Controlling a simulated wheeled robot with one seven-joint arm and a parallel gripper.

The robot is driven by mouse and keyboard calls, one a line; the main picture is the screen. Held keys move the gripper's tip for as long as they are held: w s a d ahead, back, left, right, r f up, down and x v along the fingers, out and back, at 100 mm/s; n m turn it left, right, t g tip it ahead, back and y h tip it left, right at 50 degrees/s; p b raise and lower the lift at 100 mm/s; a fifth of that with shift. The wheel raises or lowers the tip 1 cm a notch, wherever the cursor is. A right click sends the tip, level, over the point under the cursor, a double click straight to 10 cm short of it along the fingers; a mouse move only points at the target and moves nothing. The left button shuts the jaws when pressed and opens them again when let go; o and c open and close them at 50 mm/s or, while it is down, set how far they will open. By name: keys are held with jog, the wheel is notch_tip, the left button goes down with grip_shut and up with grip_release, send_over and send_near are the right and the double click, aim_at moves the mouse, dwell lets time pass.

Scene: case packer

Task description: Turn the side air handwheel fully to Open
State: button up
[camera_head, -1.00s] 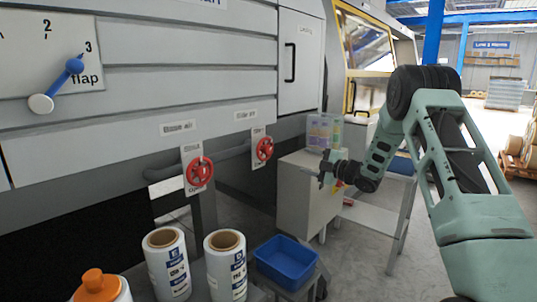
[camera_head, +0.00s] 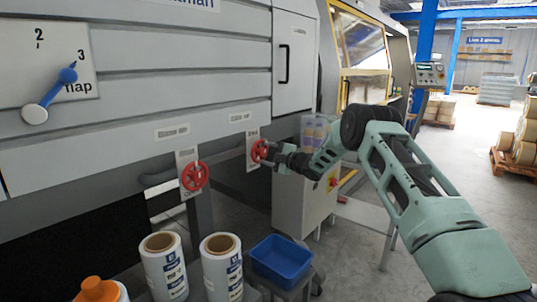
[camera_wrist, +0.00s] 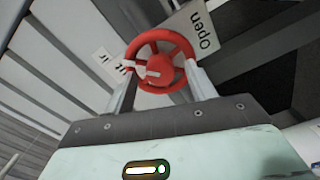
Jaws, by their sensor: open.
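The side air handwheel (camera_head: 257,150) is the right-hand of two red wheels on the machine front, under a plate whose label is too small to read surely. It also shows in the wrist view (camera_wrist: 163,37), red with a pale mark across it, beside a plate reading "Open" (camera_wrist: 201,30). My gripper (camera_head: 270,153) is open at the right side of this wheel. In the wrist view, its two fingers stand apart on either side of the wheel's near part. I cannot tell whether they touch the rim.
A second red handwheel (camera_head: 194,176) is to the left. A flap dial with a blue lever (camera_head: 52,92) is at upper left. Below are two film rolls (camera_head: 164,266) and a blue bin (camera_head: 281,261). A grey cabinet (camera_head: 300,205) stands below my forearm.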

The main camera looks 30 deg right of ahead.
jog(key=shift+c, duration=0.2)
jog(key=c, duration=0.9)
